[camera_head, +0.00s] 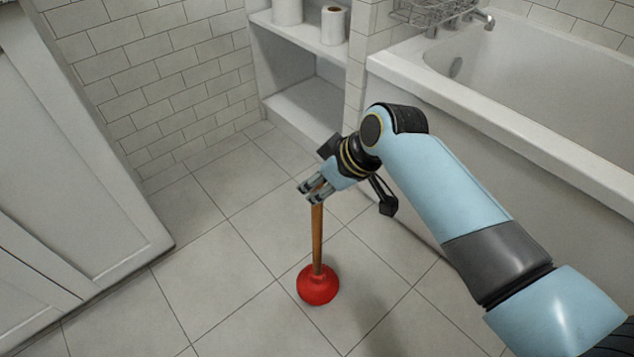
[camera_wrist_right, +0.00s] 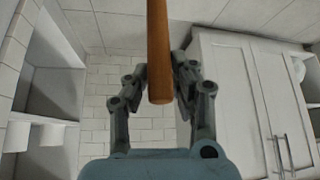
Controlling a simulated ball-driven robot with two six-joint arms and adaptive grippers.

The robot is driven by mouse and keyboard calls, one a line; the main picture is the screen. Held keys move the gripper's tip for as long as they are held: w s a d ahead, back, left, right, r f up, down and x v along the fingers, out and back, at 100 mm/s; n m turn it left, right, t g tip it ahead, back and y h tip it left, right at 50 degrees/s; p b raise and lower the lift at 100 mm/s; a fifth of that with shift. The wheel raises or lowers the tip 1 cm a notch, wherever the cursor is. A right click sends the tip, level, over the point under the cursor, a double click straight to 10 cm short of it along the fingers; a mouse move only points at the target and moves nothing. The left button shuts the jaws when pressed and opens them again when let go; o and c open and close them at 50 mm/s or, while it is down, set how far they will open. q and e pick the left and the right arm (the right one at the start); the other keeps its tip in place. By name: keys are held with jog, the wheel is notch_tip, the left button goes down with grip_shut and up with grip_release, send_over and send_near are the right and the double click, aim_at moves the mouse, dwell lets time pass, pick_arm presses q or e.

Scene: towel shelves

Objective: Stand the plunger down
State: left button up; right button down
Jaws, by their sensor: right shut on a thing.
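The plunger has a red rubber cup (camera_head: 318,285) and a wooden handle (camera_head: 317,240). In the head view it is upright, with the cup low at or just above the tiled floor; I cannot tell whether it touches. My right gripper (camera_head: 316,190) is shut on the top of the handle. In the right wrist view the handle (camera_wrist_right: 159,50) runs between the two fingers of the right gripper (camera_wrist_right: 158,75), its end towards the palm. The cup is out of that view. My left gripper is not in view.
A white bathtub (camera_head: 480,120) stands at the right. A shelf niche (camera_head: 300,100) with paper rolls (camera_head: 333,25) is at the back. A white cabinet (camera_head: 70,150) stands at the left. The floor tiles (camera_head: 215,260) left of the plunger are clear.

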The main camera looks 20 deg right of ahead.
jog(key=shift+f, duration=0.35)
dwell(0.4)
jog(key=c, duration=1.1)
grip_release()
jog(key=shift+o, duration=0.3)
